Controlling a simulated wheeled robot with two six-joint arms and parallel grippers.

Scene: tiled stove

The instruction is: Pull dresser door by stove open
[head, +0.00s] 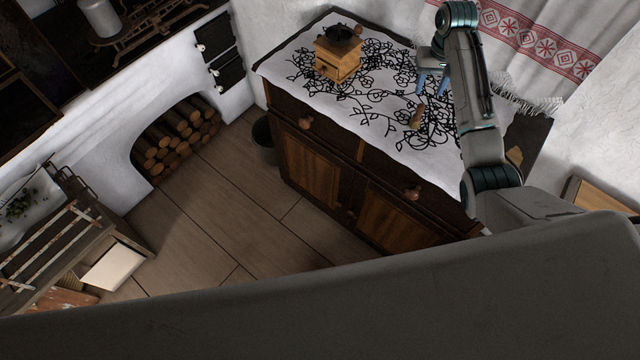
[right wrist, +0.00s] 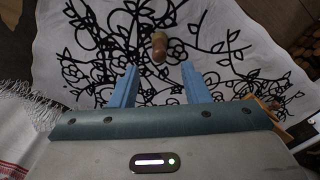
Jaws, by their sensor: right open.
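The wooden dresser (head: 310,169) stands against the wall beside the stove. It has drawers with round knobs (head: 306,122) above and paneled doors below, and both doors look shut. A small knob (head: 350,215) sits near where the doors meet. My right gripper (head: 432,84) is above the dresser top, open and empty. In the right wrist view its blue fingers (right wrist: 158,88) are apart and point at a small brown wooden object (right wrist: 159,47) on the cloth, just beyond the fingertips. My left gripper is not in view.
A white cloth with black floral pattern (head: 300,66) covers the dresser top, with a coffee grinder (head: 338,58) on it. The white stove (head: 104,150) holds logs (head: 175,140). A dark bucket (head: 264,140) stands by the dresser's left side. Floor (head: 235,205) in front is clear.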

